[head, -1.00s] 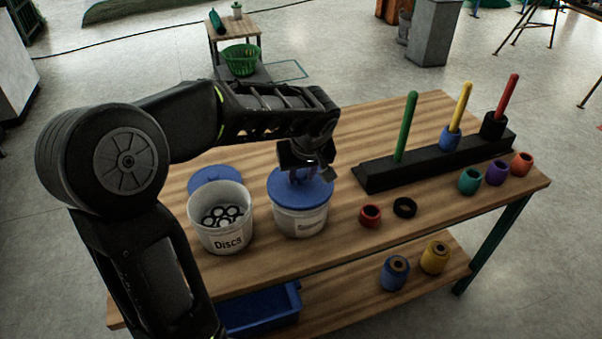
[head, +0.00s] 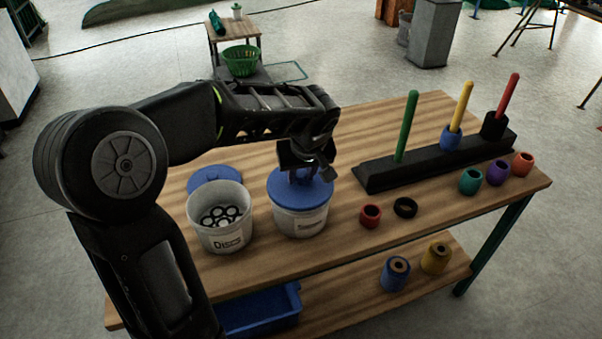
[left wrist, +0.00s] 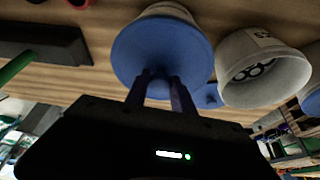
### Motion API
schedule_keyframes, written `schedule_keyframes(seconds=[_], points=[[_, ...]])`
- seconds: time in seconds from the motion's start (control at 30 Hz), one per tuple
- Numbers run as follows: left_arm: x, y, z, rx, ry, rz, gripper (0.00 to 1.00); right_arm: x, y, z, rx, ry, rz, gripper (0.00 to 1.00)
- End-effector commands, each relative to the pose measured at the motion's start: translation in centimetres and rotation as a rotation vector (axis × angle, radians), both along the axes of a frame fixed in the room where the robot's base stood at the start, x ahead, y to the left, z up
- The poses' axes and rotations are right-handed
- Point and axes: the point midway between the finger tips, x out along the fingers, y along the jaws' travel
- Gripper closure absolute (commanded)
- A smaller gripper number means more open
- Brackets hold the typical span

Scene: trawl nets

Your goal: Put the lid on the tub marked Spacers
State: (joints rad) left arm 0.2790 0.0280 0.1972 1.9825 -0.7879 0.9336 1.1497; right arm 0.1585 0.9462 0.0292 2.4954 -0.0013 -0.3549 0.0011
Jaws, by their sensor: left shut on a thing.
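The white tub (head: 300,222) with a small label, too small to read, stands on the bench. A blue lid (head: 300,197) lies over its top; I cannot tell whether it is pressed fully down. My left gripper (head: 303,176) is above the lid and shut on its middle. In the left wrist view the two fingers (left wrist: 163,88) meet the lid (left wrist: 160,48), with the white tub (left wrist: 165,12) behind it. My right gripper does not show.
An open white tub marked Discs (head: 222,232) with black rings inside stands just left, another blue lid (head: 214,176) behind it. A red ring (head: 370,215) and black ring (head: 405,207) lie to the right. A black peg rack (head: 430,158) stands farther back.

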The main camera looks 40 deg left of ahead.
Motion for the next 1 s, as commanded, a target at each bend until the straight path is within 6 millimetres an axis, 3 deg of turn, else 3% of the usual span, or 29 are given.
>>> schedule_keyframes(seconds=[0.7, 0.73, 1.0], points=[[0.00, 0.01, -0.04, 0.000, 0.000, 0.000, 1.00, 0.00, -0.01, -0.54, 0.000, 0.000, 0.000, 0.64], [0.00, 0.01, -0.04, 0.000, 0.000, 0.000, 0.68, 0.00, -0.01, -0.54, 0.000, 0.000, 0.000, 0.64], [-0.01, 0.01, -0.05, 0.000, 0.000, 0.000, 0.46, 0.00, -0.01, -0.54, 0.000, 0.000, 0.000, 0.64]])
